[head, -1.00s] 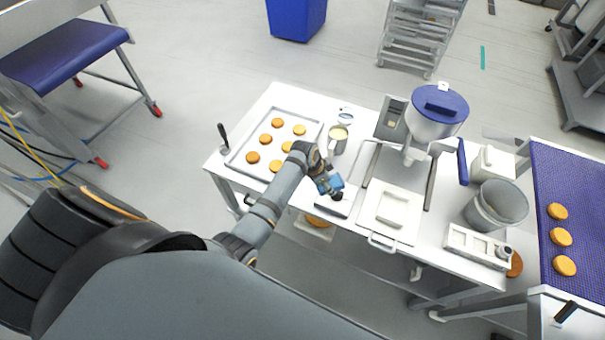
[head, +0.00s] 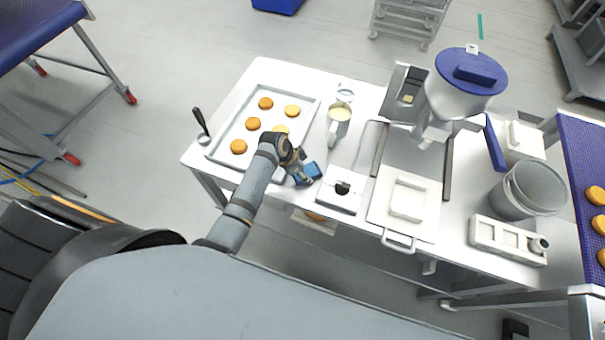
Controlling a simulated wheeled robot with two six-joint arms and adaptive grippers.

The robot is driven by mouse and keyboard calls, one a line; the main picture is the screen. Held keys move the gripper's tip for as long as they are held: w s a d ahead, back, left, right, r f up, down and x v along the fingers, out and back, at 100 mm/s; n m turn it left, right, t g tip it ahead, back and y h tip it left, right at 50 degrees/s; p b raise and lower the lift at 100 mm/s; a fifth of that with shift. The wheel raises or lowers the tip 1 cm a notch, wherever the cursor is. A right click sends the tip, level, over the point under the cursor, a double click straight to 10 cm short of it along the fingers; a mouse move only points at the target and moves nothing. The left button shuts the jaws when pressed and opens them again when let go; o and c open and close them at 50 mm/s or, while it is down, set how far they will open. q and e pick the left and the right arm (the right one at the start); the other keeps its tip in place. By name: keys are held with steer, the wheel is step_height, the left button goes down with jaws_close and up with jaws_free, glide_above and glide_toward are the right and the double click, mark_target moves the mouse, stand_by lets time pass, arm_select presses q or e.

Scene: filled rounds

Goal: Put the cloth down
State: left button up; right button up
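The blue cloth (head: 311,171) is a small folded-looking patch at the tips of my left gripper (head: 304,178). My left gripper appears shut on it, with the fingers partly hidden by the wrist and the cloth. The cloth is at the front part of the white table (head: 352,152), just left of a small white tray (head: 330,202) with a dark knob-like thing on it. I cannot tell whether the cloth touches the tabletop. My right gripper is not in view.
A baking tray (head: 213,152) with several orange-brown rounds is left of the gripper. A metal jug (head: 338,130) of pale filling stands behind it. To the right are a white lidded box (head: 408,200), a blue-lidded hopper machine (head: 462,85) and a grey bucket (head: 528,190).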

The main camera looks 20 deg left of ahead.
arm_select(q)
steer(key=shift+d, duration=0.2)
steer(key=o, duration=0.7)
steer(key=shift+s+r, duration=0.1)
steer(key=o, duration=0.4)
steer(key=shift+s+a, duration=0.1)
steer(key=shift+r, duration=0.2)
steer(key=v, duration=1.1)
steer(key=shift+a+r, duration=0.15)
steer(key=shift+r, duration=0.15)
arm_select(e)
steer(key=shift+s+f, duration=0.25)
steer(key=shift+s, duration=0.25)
arm_select(q)
steer(key=shift+s, duration=0.15)
